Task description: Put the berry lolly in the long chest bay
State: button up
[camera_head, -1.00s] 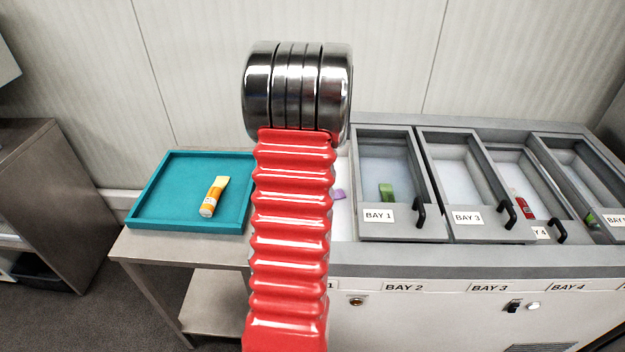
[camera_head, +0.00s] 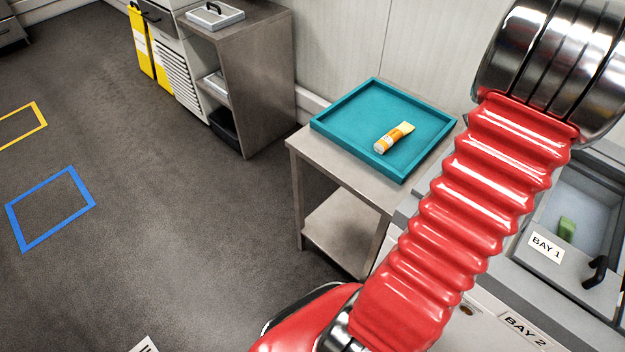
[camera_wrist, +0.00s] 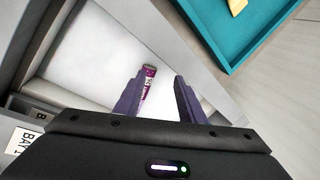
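The berry lolly (camera_wrist: 148,83), with a purple and pink wrapper, lies in a white-walled chest bay (camera_wrist: 95,55) in the wrist view. My gripper (camera_wrist: 160,77) is above it with its two fingers apart. The lolly shows between the fingers, nearer the left one, with a gap to the right finger. Its lower end is close to the left finger; I cannot tell if they touch. In the head view my arm hides the gripper, the lolly and most of this bay.
A teal tray (camera_head: 345,137) holding an orange and white lolly (camera_head: 394,137) stands on a metal table left of the chest. Open floor lies at the left.

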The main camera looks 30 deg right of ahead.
jog(key=w+a+r+n+t, duration=0.1)
jog(key=w+a+r+n, duration=0.4)
jog(key=a, duration=0.4)
jog(key=w+a+r+n, duration=0.3)
jog(key=w+a, duration=0.3)
jog(key=a, duration=0.4)
jog(key=w+a+r+n+t, duration=0.1)
jog(key=w+a+r+n, duration=0.4)
jog(key=a, duration=0.4)
jog(key=s+a+r+n+y, duration=0.1)
jog(key=s+a+n, duration=0.2)
jog(key=a, duration=1)
jog(key=s+a+r+n+t+y, duration=0.1)
jog(key=s+a+n, duration=0.3)
jog(key=a+n, duration=0.6)
jog(key=a+r+y, duration=0.1)
jog(key=a, duration=0.3)
jog(key=shift+s+n, duration=0.15)
jog(key=shift+n, duration=0.15)
jog(key=shift+a, duration=0.1)
jog(key=shift+c, duration=0.6)
